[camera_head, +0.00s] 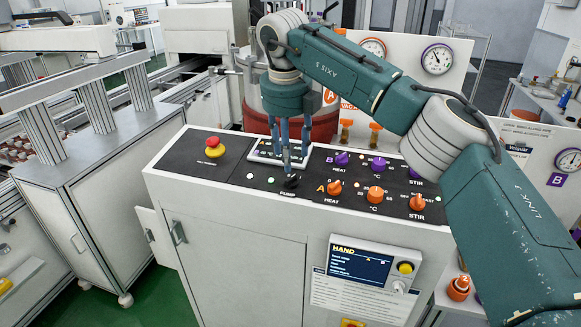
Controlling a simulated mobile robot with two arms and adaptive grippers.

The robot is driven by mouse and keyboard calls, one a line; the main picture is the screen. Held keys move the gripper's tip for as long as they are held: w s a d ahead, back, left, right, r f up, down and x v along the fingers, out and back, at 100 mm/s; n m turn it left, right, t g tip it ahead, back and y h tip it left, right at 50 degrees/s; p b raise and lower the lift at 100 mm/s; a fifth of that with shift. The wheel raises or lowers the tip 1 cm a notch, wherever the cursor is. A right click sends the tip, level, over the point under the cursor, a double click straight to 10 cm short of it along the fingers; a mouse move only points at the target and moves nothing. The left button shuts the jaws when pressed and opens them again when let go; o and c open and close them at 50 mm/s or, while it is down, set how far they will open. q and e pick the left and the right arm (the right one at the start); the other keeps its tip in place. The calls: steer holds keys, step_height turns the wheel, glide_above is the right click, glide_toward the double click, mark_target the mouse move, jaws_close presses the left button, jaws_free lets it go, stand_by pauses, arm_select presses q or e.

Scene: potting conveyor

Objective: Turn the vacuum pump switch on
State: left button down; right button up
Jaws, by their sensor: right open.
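The vacuum pump switch (291,182) is a small black knob on the dark top panel of the white control cabinet (240,262), above a label reading PUMP. Small indicator lights sit to its left; one (270,180) looks green. My right arm comes in from the right, and my right gripper (287,168) points down with its blue fingers just above and behind the switch. The fingers are open and hold nothing. I cannot tell whether a fingertip touches the knob. Which way the knob is turned is too small to tell. My left gripper is not in view.
A red emergency stop button (213,147) on a yellow base stands at the panel's left. Purple knobs (378,164) and orange knobs (375,195) lie right of the switch, near my arm. A small display screen (360,265) is mounted on the cabinet front. A red vessel (256,122) stands behind.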

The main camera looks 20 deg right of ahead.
steer(key=r, duration=0.3)
steer(key=shift+s+a+r, duration=0.15)
steer(key=shift+s+r, duration=0.15)
steer(key=shift+r, duration=0.05)
